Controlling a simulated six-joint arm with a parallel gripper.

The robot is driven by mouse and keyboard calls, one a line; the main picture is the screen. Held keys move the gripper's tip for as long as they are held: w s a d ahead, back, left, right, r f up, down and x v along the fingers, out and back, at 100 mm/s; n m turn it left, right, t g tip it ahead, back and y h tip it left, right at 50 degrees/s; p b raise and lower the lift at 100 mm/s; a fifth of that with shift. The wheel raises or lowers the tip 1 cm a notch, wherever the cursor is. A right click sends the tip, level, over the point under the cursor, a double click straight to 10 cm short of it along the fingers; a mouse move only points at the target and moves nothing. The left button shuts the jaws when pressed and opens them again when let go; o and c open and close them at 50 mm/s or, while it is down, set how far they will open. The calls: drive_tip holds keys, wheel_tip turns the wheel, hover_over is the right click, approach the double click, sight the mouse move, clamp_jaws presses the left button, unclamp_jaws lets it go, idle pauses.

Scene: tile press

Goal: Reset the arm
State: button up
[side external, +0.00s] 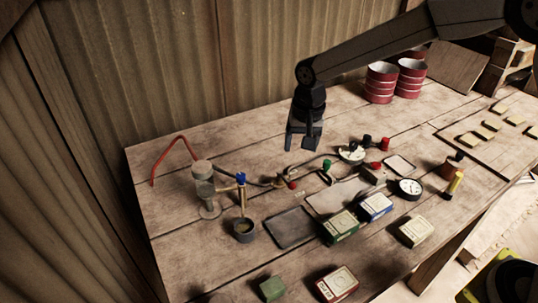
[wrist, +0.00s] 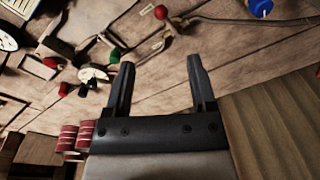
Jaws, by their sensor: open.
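My gripper (side external: 303,143) hangs from my arm above the back part of the wooden table (side external: 165,165), pointing down. It is open, with nothing between its fingers. In the wrist view its two dark fingers (wrist: 160,85) stand well apart, with bare table planks showing between and beyond them. In the side view it is apart from the things on the table, behind and left of a round white gauge (side external: 351,154).
Red-and-white drums (side external: 381,82) stand at the back right. A blue-topped valve (side external: 240,180), a glass vessel (side external: 203,188) and a grey cup (side external: 244,230) are at left. Several boxes, including a green one (side external: 340,227), lie in front. A corrugated wall (side external: 190,60) rises behind.

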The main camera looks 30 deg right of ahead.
drive_tip(key=s+d+f+n, duration=0.1)
drive_tip(key=s+d+n, duration=0.1)
drive_tip(key=s+d, duration=0.4)
drive_tip(key=s+d+f+n+t, duration=0.1)
drive_tip(key=s+d, duration=0.5)
drive_tip(key=s, duration=0.8)
drive_tip(key=shift+f+n, duration=0.65)
drive_tip(key=shift+n, duration=0.55)
